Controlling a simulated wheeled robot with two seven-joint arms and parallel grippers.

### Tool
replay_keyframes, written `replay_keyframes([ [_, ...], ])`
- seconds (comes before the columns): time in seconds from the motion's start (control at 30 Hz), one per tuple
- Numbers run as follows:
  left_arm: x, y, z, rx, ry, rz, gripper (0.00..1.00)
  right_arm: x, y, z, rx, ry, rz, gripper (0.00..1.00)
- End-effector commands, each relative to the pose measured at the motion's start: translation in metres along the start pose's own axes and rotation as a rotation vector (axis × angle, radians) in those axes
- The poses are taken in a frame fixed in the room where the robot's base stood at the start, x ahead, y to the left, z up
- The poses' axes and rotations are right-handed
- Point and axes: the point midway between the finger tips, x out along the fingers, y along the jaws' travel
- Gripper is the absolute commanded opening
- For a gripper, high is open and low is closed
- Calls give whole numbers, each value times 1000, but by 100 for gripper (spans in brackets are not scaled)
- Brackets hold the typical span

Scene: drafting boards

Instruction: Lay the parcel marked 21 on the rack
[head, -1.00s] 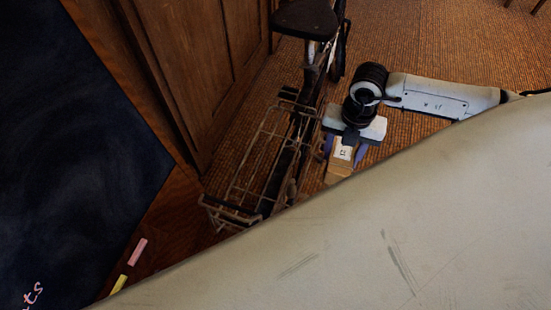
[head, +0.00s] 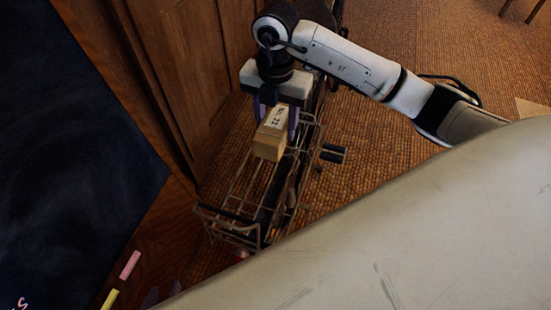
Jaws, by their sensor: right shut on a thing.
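The parcel (head: 268,146) is a small tan box with a white label whose small dark digits look like 21. My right gripper (head: 274,122) is shut on it, one purple finger on each side, and holds it tilted over the upper part of the wire rack. The rack (head: 228,216) is a rusty wire frame on a bicycle. The parcel and gripper hide part of it. Two purple fingertips of my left gripper (head: 163,294) barely show at the bottom left, apart, with nothing seen between them.
A dark board (head: 70,130) fills the left, with pink chalk (head: 130,265) and yellow chalk (head: 109,299) near its edge. A wooden panel (head: 200,70) stands behind the rack. A large pale surface (head: 400,230) covers the lower right. The ribbed floor (head: 430,50) is open at upper right.

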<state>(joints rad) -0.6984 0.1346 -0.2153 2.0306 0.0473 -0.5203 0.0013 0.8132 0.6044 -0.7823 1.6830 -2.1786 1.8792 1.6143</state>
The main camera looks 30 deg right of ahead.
Motion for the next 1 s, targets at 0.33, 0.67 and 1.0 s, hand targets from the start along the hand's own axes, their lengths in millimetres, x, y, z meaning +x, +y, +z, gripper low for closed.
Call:
replay_keyframes([
  [0.33,5,-1,4,-1,2,1,31,69,1,-1,-1,0,3,0],
  [0.67,9,-2,8,-1,1,1,31,101,0,-2,-1,1,0,0],
  [1.0,10,-2,9,-1,2,1,31,124,1,-1,-1,-1,4,0],
])
